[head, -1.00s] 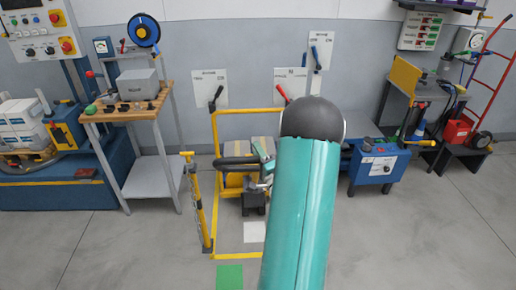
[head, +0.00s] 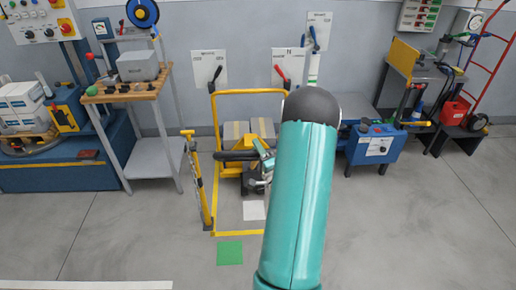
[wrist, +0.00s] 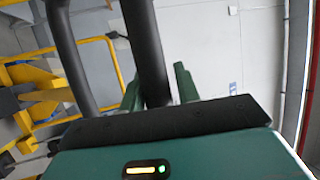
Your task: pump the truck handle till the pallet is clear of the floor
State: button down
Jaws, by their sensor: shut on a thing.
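The black loop handle (head: 236,155) of the yellow pallet truck (head: 231,168) stands out toward me in the middle of the head view. My gripper (head: 264,158) is at the right side of this handle, partly hidden by my teal arm. In the wrist view a black bar of the handle (wrist: 145,45) runs between the two green fingers of my gripper (wrist: 158,88), which are shut on it. Two grey-brown boxes (head: 236,131) show behind the handle. The pallet under them is hidden, so its gap to the floor cannot be seen.
A yellow hoop frame (head: 213,118) stands around the truck. A yellow post (head: 198,180) leans at its left. A wooden-topped bench (head: 125,92) is left, a blue unit (head: 372,146) right. The front floor is clear, with a green square (head: 229,253).

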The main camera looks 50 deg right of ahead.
jog(key=shift+a+r, duration=0.1)
jog(key=shift+r, duration=0.3)
jog(key=c, duration=1.5)
grip_release()
jog(key=o, duration=0.3)
jog(key=shift+s+a+r, duration=0.15)
jog(key=shift+a, duration=0.05)
jog(key=shift+o, duration=0.2)
jog(key=shift+w+d+f, duration=0.2)
jog(key=shift+d+f, duration=0.05)
jog(key=shift+f, duration=0.05)
jog(key=shift+s+a+r, duration=0.1)
jog(key=shift+s+a, duration=0.05)
jog(key=shift+s+a+f, duration=0.1)
jog(key=shift+s+f, duration=0.2)
jog(key=shift+s, duration=0.05)
jog(key=v, duration=1.2)
jog(key=shift+s+a, duration=0.15)
jog(key=shift+s, duration=0.15)
jog(key=shift+f, duration=0.15)
